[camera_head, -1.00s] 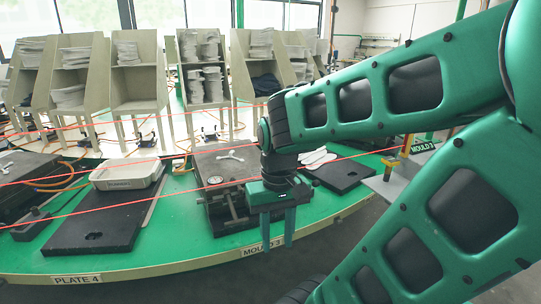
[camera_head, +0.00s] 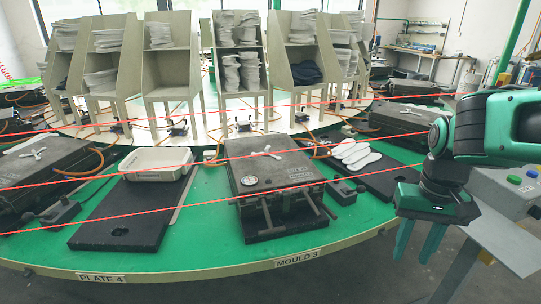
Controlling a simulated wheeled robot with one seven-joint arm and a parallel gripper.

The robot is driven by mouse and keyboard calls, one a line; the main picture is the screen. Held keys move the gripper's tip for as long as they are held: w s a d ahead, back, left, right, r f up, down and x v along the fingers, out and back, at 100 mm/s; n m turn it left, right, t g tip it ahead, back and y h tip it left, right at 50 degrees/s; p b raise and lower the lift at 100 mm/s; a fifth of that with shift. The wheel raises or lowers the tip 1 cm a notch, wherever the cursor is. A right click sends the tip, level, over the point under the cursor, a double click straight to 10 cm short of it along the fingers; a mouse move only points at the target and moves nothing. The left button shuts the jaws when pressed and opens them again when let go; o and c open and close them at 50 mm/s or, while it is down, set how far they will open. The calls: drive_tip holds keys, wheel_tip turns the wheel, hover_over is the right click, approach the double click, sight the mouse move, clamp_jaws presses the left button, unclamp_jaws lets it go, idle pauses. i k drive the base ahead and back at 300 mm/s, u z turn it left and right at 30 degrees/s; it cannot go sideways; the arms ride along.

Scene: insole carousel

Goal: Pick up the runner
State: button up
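A small white branched piece, which looks like the runner (camera_head: 267,152), lies on top of the dark mould (camera_head: 285,172) behind the MOULD 3 label. A similar white piece (camera_head: 33,152) lies on the mould at the far left. My gripper (camera_head: 418,250) hangs at the right, fingers pointing down, beyond the green table's edge. Its two fingers are apart with nothing between them. It is well to the right of the runner and not touching anything.
A white tray (camera_head: 157,158) sits on a black plate (camera_head: 120,230) left of the mould. White insoles (camera_head: 356,154) lie on another black plate at right. Shelf stands with stacks line the back. Red lines cross the view. A control box (camera_head: 510,190) stands at right.

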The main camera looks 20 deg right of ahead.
sight(266, 150)
drive_tip(key=z, duration=0.1)
drive_tip(key=i, duration=1)
drive_tip(key=u, duration=0.1)
